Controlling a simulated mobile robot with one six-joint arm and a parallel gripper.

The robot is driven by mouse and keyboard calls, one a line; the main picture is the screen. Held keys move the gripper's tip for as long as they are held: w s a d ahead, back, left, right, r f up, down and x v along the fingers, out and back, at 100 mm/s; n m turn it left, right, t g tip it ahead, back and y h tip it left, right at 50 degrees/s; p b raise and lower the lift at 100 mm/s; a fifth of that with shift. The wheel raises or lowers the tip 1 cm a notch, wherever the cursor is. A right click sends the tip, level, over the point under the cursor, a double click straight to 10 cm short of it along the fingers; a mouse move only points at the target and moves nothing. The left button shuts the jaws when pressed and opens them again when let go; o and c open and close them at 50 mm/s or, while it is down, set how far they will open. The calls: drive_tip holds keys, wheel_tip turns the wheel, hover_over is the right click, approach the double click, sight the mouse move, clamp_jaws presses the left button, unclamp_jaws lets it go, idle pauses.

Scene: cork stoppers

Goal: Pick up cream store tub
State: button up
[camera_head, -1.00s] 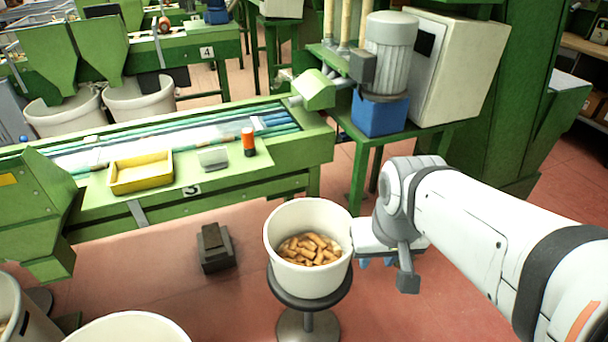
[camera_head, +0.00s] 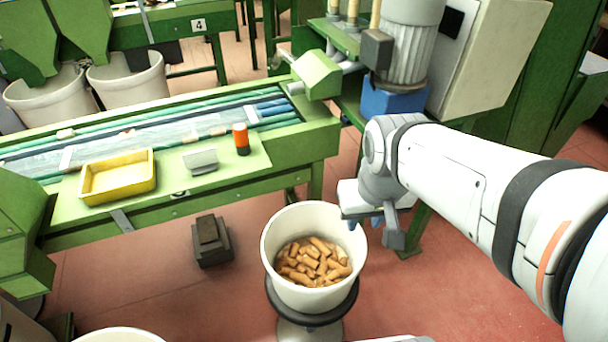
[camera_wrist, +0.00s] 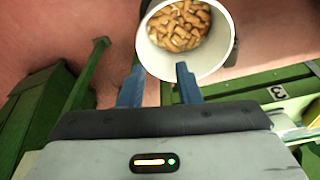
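The cream tub (camera_head: 314,222) stands upright on a round dark stool and holds many brown cork stoppers (camera_head: 312,262). In the wrist view the tub (camera_wrist: 212,66) is just beyond the fingertips, towards the top right. My gripper (camera_wrist: 158,80) shows two blue fingers spread apart with nothing between them. In the head view my gripper (camera_head: 376,222) is beside the tub's right rim, mostly hidden under my wrist. I cannot tell from the head view whether it touches the rim.
A green conveyor bench (camera_head: 230,185) with a yellow tray (camera_head: 118,178) and an orange-black cylinder (camera_head: 241,139) runs behind the tub. A dark pedal block (camera_head: 212,242) sits on the floor left of the stool. Other cream bins stand at the left.

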drive_tip(key=w+a+f+n+g+b, duration=0.1)
drive_tip(key=w+a+f+n+b, duration=0.3)
drive_tip(key=a+f+b, duration=0.6)
drive_tip(key=n+g+b, duration=0.1)
drive_tip(key=n+b, duration=0.1)
drive_tip(key=b, duration=0.2)
hover_over(273, 274)
drive_tip(key=shift+h, duration=0.3)
drive_tip(key=f, duration=1.3)
drive_tip(key=shift+w+a+f, duration=0.25)
drive_tip(key=shift+a+f, duration=0.05)
drive_tip(key=f, duration=0.2)
drive_tip(key=f+b, duration=0.1)
drive_tip(key=f, duration=0.2)
drive_tip(key=f+b, duration=0.1)
drive_tip(key=f, duration=0.2)
drive_tip(key=shift+d, duration=0.3)
drive_tip(key=shift+r, duration=0.1)
clamp_jaws()
drive_tip(key=shift+w, duration=0.1)
